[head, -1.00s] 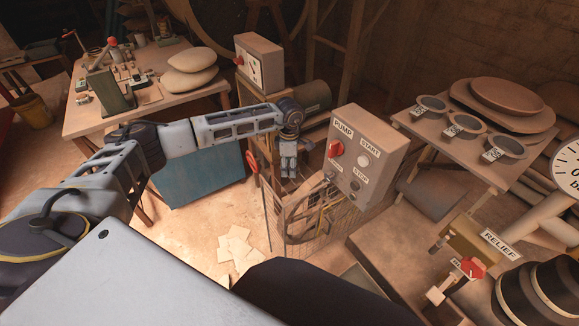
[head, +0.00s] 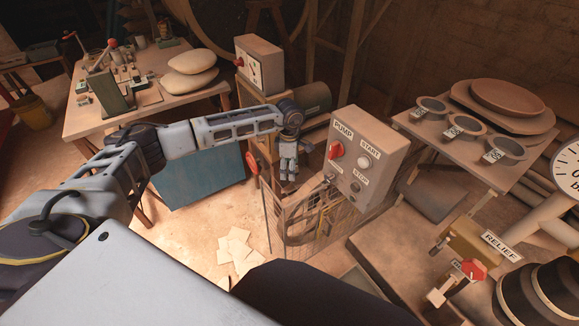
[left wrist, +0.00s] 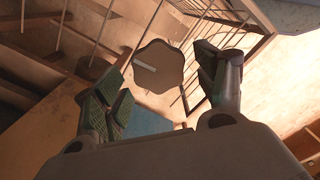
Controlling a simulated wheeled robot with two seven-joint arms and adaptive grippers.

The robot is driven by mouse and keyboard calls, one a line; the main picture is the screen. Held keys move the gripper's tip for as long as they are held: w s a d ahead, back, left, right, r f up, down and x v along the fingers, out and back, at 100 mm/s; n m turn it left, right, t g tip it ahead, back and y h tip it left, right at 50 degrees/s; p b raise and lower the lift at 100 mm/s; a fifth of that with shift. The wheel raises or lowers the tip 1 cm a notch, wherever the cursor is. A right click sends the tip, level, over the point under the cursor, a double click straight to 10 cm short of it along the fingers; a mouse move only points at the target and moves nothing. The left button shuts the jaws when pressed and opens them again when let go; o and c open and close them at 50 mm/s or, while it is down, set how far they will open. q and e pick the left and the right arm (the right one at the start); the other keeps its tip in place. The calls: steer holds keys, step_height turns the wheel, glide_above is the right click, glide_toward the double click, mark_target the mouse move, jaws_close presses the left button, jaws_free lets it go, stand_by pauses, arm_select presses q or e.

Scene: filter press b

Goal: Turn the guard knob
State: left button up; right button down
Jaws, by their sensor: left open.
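The guard knob (head: 252,163) shows red in the head view, at the upper left corner of the wire mesh guard (head: 268,213). In the left wrist view a lobed knob (left wrist: 158,67) with a pale bar on its face lies ahead, between and beyond the fingertips. It looks grey-brown there. My left gripper (head: 289,170) points down, a little right of the red knob in the head view. Its fingers (left wrist: 160,85) are spread apart and empty in the left wrist view, with no visible contact on the knob. My right gripper is not in view.
A pump control box (head: 365,157) with a red switch stands close right of my left gripper. The mesh guard's bars (left wrist: 255,50) run close by the right finger. A blue panel (head: 200,182) stands to the left. Papers (head: 238,248) lie on the floor.

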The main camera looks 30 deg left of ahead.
arm_select(q)
steer(key=shift+r, duration=0.1)
step_height(320, 180, up, 12)
stand_by(0.8)
stand_by(0.6)
